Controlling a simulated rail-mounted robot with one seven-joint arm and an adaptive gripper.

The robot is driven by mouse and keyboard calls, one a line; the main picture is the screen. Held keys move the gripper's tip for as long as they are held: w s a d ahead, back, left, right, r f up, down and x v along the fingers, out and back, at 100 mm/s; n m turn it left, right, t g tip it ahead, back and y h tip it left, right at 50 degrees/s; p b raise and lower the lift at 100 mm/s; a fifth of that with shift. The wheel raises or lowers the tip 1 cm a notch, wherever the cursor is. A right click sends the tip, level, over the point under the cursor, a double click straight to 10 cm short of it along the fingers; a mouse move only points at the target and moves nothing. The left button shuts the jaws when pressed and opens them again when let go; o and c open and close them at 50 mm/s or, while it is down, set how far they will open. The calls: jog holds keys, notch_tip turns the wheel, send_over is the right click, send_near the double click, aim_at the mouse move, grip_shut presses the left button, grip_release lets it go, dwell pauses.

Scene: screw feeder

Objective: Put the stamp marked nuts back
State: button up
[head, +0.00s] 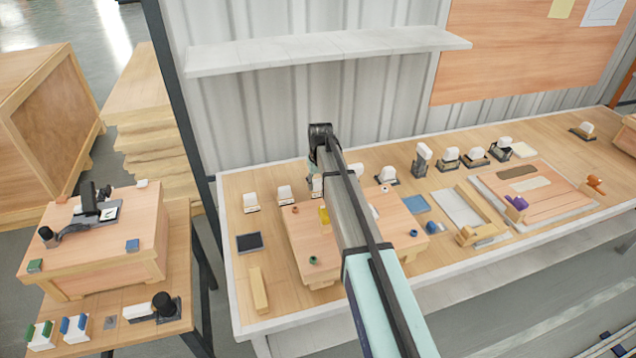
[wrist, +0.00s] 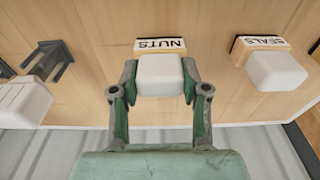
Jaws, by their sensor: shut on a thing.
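The stamp marked NUTS (wrist: 160,75) has a white block handle and a tan base with black lettering. In the wrist view it is between the two fingers of my gripper (wrist: 158,80), which is shut on the white handle. In the head view, my gripper (head: 318,184) is over the back of the long table, and my arm hides most of it and the stamp. I cannot tell whether the base touches the table. A dark forked holder (wrist: 48,62) stands empty to the left in the wrist view.
A SEALS stamp (wrist: 272,68) stands to the right in the wrist view, and another white handle (wrist: 22,102) is at the left. On the long table (head: 235,310) are a dark pad (head: 249,242) and a row of holders with white stamps. A shelf (head: 330,48) hangs above.

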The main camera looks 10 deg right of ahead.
jog(key=o, duration=0.9)
jog(key=shift+f, duration=0.1)
notch_tip(320, 180, up, 12)
jog(key=s+b, duration=0.1)
jog(key=shift+s, duration=0.25)
jog(key=shift+d, duration=0.1)
